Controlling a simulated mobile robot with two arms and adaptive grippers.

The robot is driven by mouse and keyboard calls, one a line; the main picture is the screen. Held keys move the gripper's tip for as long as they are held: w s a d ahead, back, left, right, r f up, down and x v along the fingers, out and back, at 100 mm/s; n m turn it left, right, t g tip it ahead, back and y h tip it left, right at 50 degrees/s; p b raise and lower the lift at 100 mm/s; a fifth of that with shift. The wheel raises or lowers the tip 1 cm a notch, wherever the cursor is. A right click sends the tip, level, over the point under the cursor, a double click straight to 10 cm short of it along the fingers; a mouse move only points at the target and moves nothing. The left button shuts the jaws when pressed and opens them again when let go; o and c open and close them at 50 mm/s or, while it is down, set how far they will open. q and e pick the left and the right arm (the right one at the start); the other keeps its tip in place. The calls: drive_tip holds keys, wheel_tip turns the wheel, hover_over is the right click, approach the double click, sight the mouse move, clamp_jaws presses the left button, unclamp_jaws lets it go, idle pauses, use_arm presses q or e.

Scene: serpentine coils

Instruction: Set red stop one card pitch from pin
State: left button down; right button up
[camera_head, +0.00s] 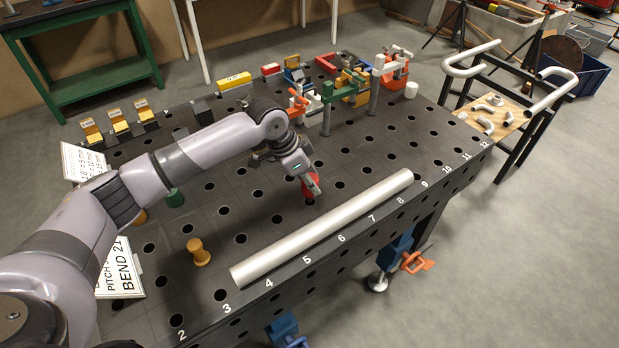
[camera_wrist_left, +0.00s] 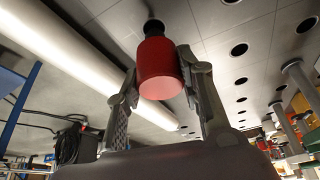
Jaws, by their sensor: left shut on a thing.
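The red stop (camera_head: 308,188) is a short red cylinder with a black end. My left gripper (camera_head: 311,183) is shut on it over the perforated table, behind the silver tube. In the left wrist view the red stop (camera_wrist_left: 160,72) sits between the two fingers of the left gripper (camera_wrist_left: 158,85), its black end in line with a dark table hole (camera_wrist_left: 153,26); I cannot tell whether it has entered. A white card (camera_head: 119,272) reading "PITCH" and "BEND 21" is partly hidden by my left arm. My right gripper is not in view.
A long silver tube (camera_head: 325,228) lies along the numbered front edge. Clamps, including a green one (camera_head: 327,90), crowd the back right. Free holes surround the gripper.

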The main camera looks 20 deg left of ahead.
sight(309, 191)
use_arm(q)
drive_tip(key=shift+f+b, duration=0.4)
drive_tip(key=shift+f, duration=0.75)
drive_tip(key=shift+f, duration=0.85)
drive_tip(key=c, duration=1.2)
unclamp_jaws()
drive_tip(key=shift+o, duration=1)
drive_tip(key=shift+f, duration=0.1)
